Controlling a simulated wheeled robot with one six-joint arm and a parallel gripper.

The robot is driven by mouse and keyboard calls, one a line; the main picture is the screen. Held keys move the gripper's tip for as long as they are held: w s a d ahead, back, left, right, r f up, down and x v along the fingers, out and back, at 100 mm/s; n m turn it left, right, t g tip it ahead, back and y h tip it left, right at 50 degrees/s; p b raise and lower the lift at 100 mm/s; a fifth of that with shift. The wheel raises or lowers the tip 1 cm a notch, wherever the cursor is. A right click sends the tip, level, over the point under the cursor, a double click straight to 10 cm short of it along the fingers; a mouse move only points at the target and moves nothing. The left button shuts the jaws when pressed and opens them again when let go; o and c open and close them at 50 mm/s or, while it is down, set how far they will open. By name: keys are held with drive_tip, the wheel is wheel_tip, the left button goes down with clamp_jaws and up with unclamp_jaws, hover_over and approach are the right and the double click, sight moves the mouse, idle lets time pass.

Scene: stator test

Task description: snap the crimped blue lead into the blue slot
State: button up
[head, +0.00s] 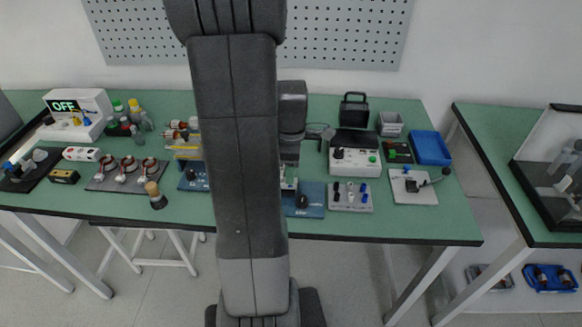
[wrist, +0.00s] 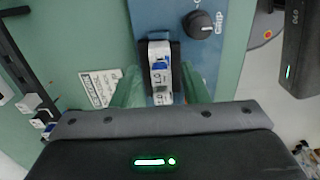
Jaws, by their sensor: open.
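My gripper (wrist: 160,78) is open, with its green fingers on either side of a small white block (wrist: 159,72) in the wrist view. The block has blue patches and stands in a black holder on a blue fixture plate (wrist: 180,18) with a black knob. I cannot tell whether the fingers touch the block, nor which blue patch is the blue slot. The blue fixture also shows in the head view (head: 314,192), right of my arm, which hides most of my gripper. I cannot pick out the crimped blue lead in either view.
A grey plate (head: 338,207) with black, white and blue pieces lies right of the fixture. Behind it stands a white control box (head: 343,165); a pale board (head: 402,197) and a blue bin (head: 431,148) are farther right. A printed label (wrist: 97,88) lies left of the fixture.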

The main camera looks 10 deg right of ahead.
drive_tip(key=shift+r, duration=0.1)
wheel_tip(320, 180, up, 14)
drive_tip(key=shift+p, duration=0.3)
drive_tip(key=shift+f, duration=0.3)
idle(0.4)
wheel_tip(320, 180, down, 14)
drive_tip(key=shift+r, duration=0.3)
idle(0.5)
